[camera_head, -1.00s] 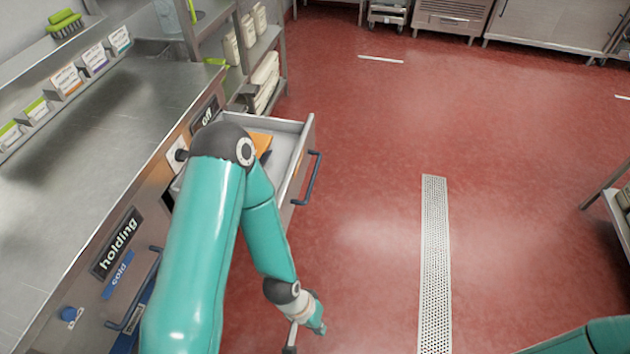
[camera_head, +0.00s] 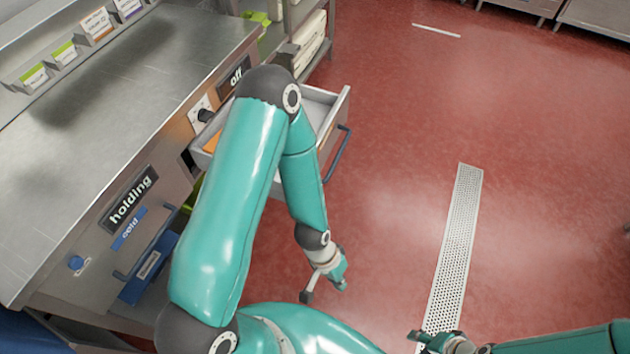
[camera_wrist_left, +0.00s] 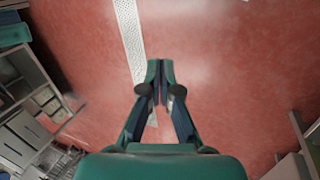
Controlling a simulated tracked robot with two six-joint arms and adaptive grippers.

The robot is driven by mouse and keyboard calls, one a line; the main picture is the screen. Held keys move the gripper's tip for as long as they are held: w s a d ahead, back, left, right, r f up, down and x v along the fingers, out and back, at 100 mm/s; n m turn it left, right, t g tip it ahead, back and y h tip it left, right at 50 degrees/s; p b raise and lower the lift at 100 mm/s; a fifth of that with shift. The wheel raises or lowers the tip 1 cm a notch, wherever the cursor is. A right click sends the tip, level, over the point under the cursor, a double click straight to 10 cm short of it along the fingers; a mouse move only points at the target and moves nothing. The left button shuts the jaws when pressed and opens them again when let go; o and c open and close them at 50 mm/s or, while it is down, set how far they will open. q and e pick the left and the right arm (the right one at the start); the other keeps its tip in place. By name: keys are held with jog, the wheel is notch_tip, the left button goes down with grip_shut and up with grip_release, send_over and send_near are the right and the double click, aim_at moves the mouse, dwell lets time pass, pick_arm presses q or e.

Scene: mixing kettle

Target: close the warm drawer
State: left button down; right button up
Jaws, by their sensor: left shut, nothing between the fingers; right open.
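A grey drawer (camera_head: 341,106) stands pulled out from the steel counter, under the panel reading "off". I take it as the warm drawer, but its label is hidden. Its dark blue handle (camera_head: 338,154) faces the aisle. My left arm passes in front of the drawer and hides much of it. An orange piece (camera_head: 212,141) shows at its inner end. My left gripper (camera_head: 324,290) is below and in front of the drawer, apart from the handle. Its fingers are shut and empty in the left wrist view (camera_wrist_left: 160,72). My right gripper (camera_head: 432,343) is open at the bottom edge.
The counter (camera_head: 100,110) runs along the left, with a "holding" panel (camera_head: 130,195) and a blue-fronted cold drawer (camera_head: 148,267) below. A shelf rack (camera_head: 300,45) stands beyond the open drawer. The red floor with a drain strip (camera_head: 458,240) is clear to the right.

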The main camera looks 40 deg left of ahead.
pick_arm(q)
jog(key=w+a+m+g+y+b, duration=0.2)
jog(key=w+m+g+y+b, duration=0.15)
jog(key=w+m, duration=0.7)
jog(key=w+a+r+m+t+y+b, duration=0.1)
jog(key=w+a+r+m+y+b, duration=0.15)
jog(key=w+a+r+y, duration=0.35)
jog(key=w+a+r+m+y+b, duration=0.1)
jog(key=w+r+m+y, duration=0.2)
jog(key=r, duration=0.5)
jog(key=s+a+f, duration=0.3)
jog(key=a+f, duration=0.4)
jog(key=a, duration=0.4)
jog(key=shift+p, duration=0.45)
jog(key=shift+r+y, duration=0.1)
jog(key=shift+y, duration=0.15)
